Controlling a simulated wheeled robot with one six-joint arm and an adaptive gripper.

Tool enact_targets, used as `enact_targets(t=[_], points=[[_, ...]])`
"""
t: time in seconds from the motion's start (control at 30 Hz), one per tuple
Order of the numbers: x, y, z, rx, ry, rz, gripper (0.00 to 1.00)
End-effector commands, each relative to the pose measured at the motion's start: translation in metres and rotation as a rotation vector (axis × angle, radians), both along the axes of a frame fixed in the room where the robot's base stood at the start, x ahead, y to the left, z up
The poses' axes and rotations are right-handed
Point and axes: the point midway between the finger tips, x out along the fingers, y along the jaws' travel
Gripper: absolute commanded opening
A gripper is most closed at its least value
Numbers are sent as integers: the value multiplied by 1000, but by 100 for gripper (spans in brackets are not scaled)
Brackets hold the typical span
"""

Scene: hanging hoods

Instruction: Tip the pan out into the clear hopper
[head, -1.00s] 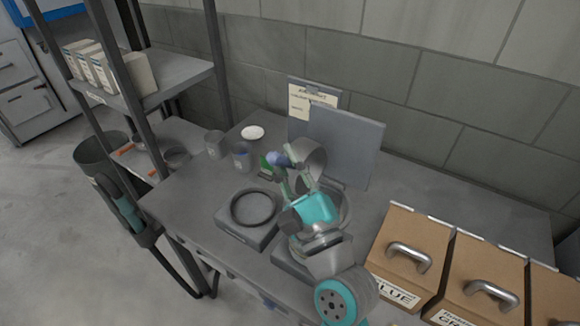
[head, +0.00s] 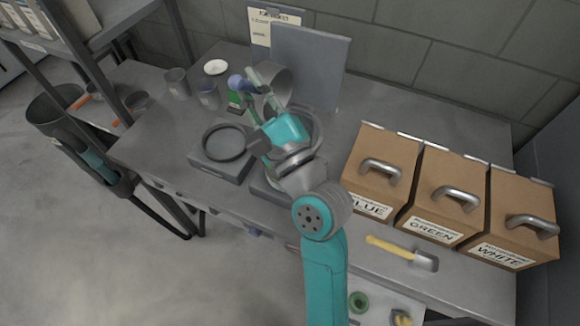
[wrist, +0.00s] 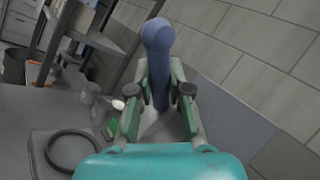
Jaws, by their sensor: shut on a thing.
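My gripper (wrist: 162,98) is shut on the blue handle of the pan (wrist: 159,50); the handle stands up between the fingers. In the head view the grey pan (head: 277,82) is tilted on its side above the bench, in front of an upright grey panel. My gripper also shows there (head: 256,98). A see-through round vessel (head: 318,127), probably the clear hopper, is partly hidden behind my gripper and wrist, so I cannot tell how the pan's rim lies to it. The pan's inside and any contents cannot be made out.
A dark ring (head: 224,142) lies on a grey block left of my arm. Cups (head: 176,84) and a white dish (head: 216,67) stand farther back. Brown boxes with handles (head: 381,172) and a yellow-handled scraper (head: 392,247) are on the right. The grey panel (head: 312,65) stands behind the pan.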

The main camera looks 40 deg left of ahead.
Motion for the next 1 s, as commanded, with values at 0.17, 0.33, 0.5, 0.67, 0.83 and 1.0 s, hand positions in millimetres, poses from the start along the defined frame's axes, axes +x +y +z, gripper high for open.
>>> enact_targets(t=[0.17,0.33,0.5,0.67,0.83,1.0], points=[[0,0,1,1,0,0,0],[0,0,0,1,0,0,0],[-2,4,3,-28,-8,2,0],[-3,17,6,-143,-20,-1,0],[-4,31,8,-269,-29,-4,0],[-5,37,8,-339,-32,-6,0]])
